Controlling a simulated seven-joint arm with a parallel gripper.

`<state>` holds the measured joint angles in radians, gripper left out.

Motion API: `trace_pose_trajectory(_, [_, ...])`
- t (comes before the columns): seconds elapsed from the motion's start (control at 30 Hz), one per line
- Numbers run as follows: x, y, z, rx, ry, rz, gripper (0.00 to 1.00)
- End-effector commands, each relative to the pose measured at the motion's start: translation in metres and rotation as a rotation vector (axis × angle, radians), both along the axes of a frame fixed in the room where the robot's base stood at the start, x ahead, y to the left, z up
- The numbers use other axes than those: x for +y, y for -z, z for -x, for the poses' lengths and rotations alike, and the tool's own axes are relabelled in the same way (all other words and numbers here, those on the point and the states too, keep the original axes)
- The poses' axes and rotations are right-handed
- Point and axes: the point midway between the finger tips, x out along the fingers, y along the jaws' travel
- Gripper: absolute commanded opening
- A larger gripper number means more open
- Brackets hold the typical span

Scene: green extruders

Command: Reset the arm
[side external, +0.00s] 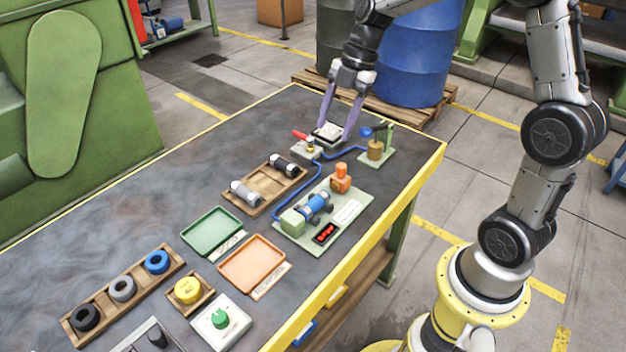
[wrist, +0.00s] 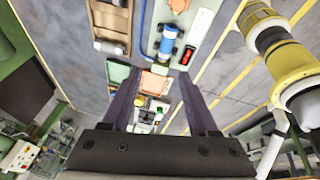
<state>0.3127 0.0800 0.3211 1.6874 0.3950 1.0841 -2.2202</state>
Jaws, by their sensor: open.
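My gripper (side external: 337,125) is over the far end of the workbench, pointing down, with its two purple fingers apart. In the side view its fingertips are on either side of a small grey and white block (side external: 327,133). I cannot tell whether they touch it. In the wrist view the gripper (wrist: 160,105) shows both fingers spread, with nothing seen held between them.
Near the fingers are a red-handled valve (side external: 306,146), a blue hose (side external: 292,190) and a blue-handled valve (side external: 375,146). A pale green fixture (side external: 358,203) holds a blue cylinder. A green tray (side external: 212,232), an orange tray (side external: 252,264) and a wooden rack (side external: 255,207) stand nearer.

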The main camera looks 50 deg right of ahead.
Motion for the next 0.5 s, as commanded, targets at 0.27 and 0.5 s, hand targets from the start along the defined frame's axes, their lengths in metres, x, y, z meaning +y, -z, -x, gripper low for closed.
trace_pose_trajectory(0.27, [0.052, -0.081, 0.086, -0.122, 0.200, 0.092, 0.60])
trace_pose_trajectory(0.5, [0.064, -0.094, 0.161, -0.160, 0.617, 0.046, 0.60])
